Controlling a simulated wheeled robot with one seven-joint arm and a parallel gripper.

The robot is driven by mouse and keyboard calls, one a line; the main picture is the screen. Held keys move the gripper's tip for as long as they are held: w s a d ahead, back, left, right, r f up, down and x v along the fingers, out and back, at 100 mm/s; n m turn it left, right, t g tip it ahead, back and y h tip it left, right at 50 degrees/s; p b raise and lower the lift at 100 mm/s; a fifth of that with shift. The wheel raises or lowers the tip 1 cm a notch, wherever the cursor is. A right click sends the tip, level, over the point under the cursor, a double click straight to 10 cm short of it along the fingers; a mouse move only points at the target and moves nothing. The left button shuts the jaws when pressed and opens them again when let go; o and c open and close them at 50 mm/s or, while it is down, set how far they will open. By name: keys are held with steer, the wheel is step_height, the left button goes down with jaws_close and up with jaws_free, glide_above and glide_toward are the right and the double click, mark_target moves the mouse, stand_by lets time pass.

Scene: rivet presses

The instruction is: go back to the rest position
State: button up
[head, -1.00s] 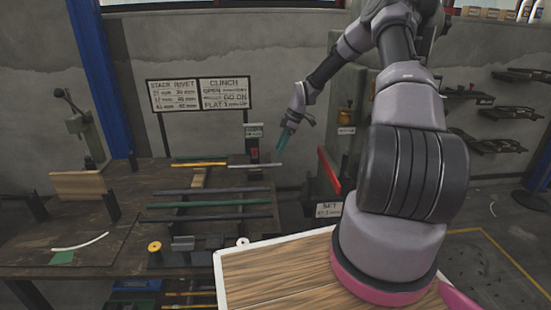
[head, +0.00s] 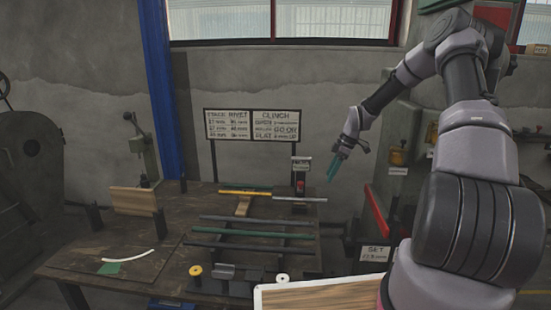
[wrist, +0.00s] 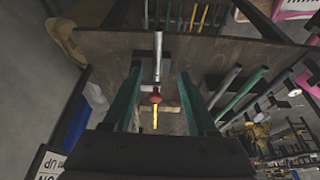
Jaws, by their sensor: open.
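My gripper (head: 335,170) hangs in the air beside the bench's right end in the head view, with its teal fingers pointing down. In the wrist view my gripper (wrist: 160,90) shows two teal fingers wide apart with nothing held. A red button (head: 300,185) on a small dark post stands left of my gripper, apart from it. The button also shows between the fingers in the wrist view (wrist: 155,98), but its distance from them is hard to judge there.
The dark workbench (head: 160,235) holds yellow, grey and green rods, a white curved strip (head: 128,257) and a yellow ring (head: 195,271). Two sign boards (head: 252,125) stand behind it. A wood-topped surface (head: 320,296) is at the front.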

steer(key=s+a+r+m+t+h, duration=0.15)
steer(key=s+r+m, duration=0.25)
steer(key=s+r, duration=0.55)
steer(key=s+a+r+m+t+h, duration=0.15)
steer(key=s+r+m, duration=0.35)
steer(key=r, duration=1)
steer(key=s+a+r+m+t, duration=0.1)
steer(key=s+r+m, duration=0.4)
steer(key=s, duration=0.6)
steer(key=s+a+r+m+t, duration=0.1)
steer(key=s+r+m, duration=0.4)
steer(key=s, duration=0.6)
steer(key=shift+a+r+m+t+y, duration=0.2)
steer(key=shift+m+t+y, duration=0.15)
steer(key=shift+t, duration=0.35)
